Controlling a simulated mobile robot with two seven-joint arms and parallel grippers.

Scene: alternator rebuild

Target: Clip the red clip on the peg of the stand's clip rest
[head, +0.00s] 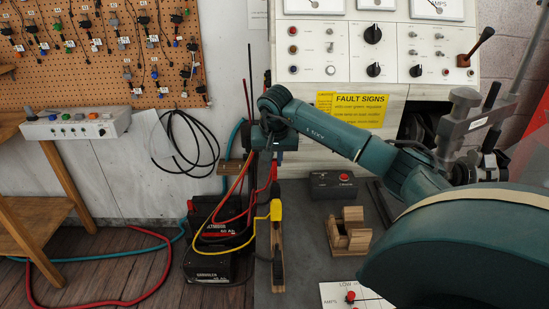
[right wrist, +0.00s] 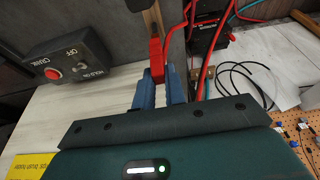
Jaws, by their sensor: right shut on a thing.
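My right gripper (head: 273,146) reaches in over the bench's left edge and points down. In the right wrist view its blue fingers (right wrist: 160,92) are shut on the red clip (right wrist: 157,58). In the head view the red clip (head: 274,171) shows only as a small red patch below the gripper. A wooden bar (head: 278,265), likely part of the stand's clip rest, lies along the bench edge; a wooden piece (right wrist: 152,20) shows just beyond the clip in the wrist view. I cannot tell whether clip and wood touch, and no peg is clear. My left gripper is out of view.
A yellow clip (head: 276,210) with its yellow cable sits at the wooden bar. Black batteries (head: 212,265) and red cables stand left of the bench. A button box (head: 333,185) and a wooden cradle (head: 349,236) stand to the right. Thin dark rods (head: 249,85) rise near the gripper.

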